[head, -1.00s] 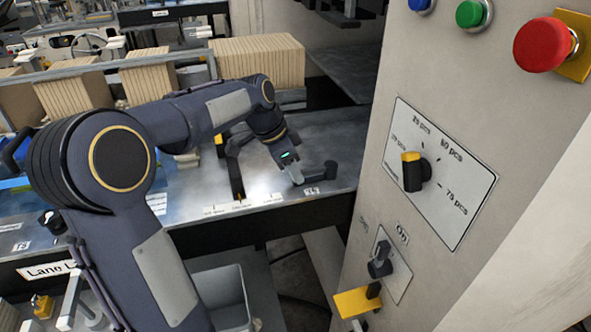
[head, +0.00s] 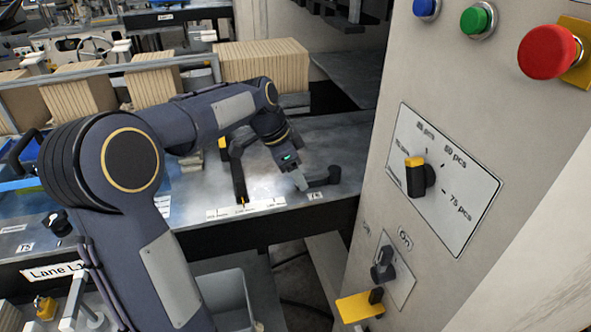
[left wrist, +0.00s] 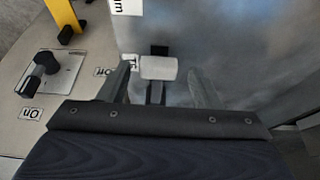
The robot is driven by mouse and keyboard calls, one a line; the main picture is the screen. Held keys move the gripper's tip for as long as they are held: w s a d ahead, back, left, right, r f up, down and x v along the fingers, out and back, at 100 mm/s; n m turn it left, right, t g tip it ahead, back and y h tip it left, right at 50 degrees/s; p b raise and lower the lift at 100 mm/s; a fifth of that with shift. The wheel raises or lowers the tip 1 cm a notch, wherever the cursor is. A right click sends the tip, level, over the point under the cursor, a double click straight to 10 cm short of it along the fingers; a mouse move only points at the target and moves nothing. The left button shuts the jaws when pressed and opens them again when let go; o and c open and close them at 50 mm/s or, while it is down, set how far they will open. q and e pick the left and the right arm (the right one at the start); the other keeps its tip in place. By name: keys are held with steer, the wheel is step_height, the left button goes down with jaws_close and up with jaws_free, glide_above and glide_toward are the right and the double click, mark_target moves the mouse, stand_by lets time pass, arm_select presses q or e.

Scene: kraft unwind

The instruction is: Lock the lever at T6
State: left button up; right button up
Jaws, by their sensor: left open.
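The T6 lever is a small dark lever (head: 323,177) on the grey metal table, just behind the T6 label (head: 315,196). My left gripper (head: 299,181) is tilted down at the lever's left end in the head view. In the left wrist view, the open left gripper (left wrist: 162,88) has one finger on each side of the lever. There the lever shows a pale grey cylindrical end (left wrist: 158,68) and a dark stem, with the T6 label (left wrist: 130,62) beside it. I cannot tell whether either finger touches it. My right gripper is not in view.
A control cabinet (head: 372,150) with a count selector (head: 418,175), an On/Off switch (head: 382,264) and a red button (head: 548,52) stands close on the right. Cardboard stacks (head: 262,60) stand behind. A grey bin (head: 222,294) is below the table edge.

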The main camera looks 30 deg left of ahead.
arm_select(q)
steer(key=shift+r, duration=0.1)
steer(key=v, duration=0.7)
steer(key=shift+r, duration=0.3)
steer(key=shift+s, duration=0.2)
steer(key=s+d+f+n+t, duration=0.1)
steer(key=s+d+f+n, duration=0.4)
steer(key=s, duration=0.6)
steer(key=s+d+f+n+t, duration=0.1)
steer(key=s+d+f+n, duration=0.4)
steer(key=s+d, duration=0.3)
steer(key=s+f, duration=0.1)
steer(key=s, duration=0.2)
steer(key=shift+d+f+h, duration=0.25)
steer(key=shift+f+h, duration=0.05)
steer(key=shift+h, duration=0.1)
steer(key=shift+s+d+f, duration=0.1)
steer(key=shift+s+f, duration=0.1)
steer(key=shift+f, duration=0.05)
